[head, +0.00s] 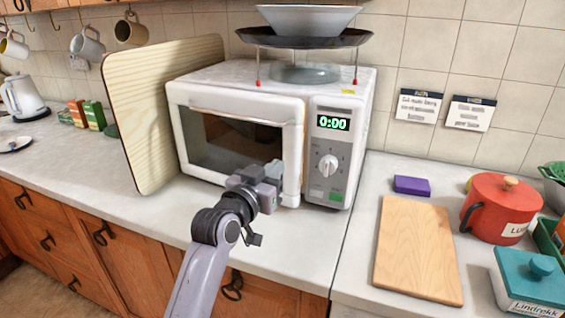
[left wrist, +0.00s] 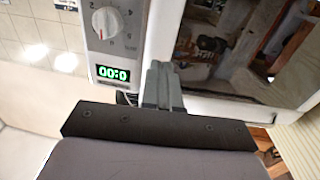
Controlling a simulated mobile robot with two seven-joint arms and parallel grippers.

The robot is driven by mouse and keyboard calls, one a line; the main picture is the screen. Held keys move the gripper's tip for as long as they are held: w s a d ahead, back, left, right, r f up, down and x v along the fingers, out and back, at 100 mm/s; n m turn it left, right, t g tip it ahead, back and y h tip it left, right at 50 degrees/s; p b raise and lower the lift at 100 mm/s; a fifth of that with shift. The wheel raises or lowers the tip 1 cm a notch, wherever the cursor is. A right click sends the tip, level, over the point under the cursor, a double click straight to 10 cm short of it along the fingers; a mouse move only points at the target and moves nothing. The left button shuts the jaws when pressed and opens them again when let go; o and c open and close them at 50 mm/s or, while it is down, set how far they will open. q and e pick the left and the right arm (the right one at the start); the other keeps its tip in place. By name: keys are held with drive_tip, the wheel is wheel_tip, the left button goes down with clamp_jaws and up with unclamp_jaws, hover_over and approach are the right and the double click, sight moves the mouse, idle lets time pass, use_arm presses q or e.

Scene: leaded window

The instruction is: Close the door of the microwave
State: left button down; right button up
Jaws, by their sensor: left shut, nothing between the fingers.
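The white microwave (head: 240,75) stands on the counter against the tiled wall. Its door (head: 235,145), with a dark window and a white vertical handle (head: 292,150) at the right, looks flush or almost flush with the control panel (head: 330,150); I cannot tell if there is a thin gap. My left gripper (head: 272,173) is shut and empty, in front of the lower right part of the door, close to the handle. In the left wrist view its fingertips (left wrist: 161,68) overlap the white door frame (left wrist: 210,103); contact is unclear. My right gripper is not in view.
A wooden board (head: 150,110) leans by the microwave's left side. A rack with a dark pan (head: 305,38) and bowl stands on top. A cutting board (head: 418,250), red pot (head: 500,205) and teal-lidded box (head: 535,280) are at right. The counter in front is clear.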

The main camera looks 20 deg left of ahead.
sight(289, 156)
use_arm(q)
drive_tip(key=shift+w+d, duration=0.15)
drive_tip(key=shift+w, duration=0.8)
drive_tip(key=shift+w+d, duration=0.15)
drive_tip(key=shift+w, duration=0.8)
drive_tip(key=shift+w, duration=0.1)
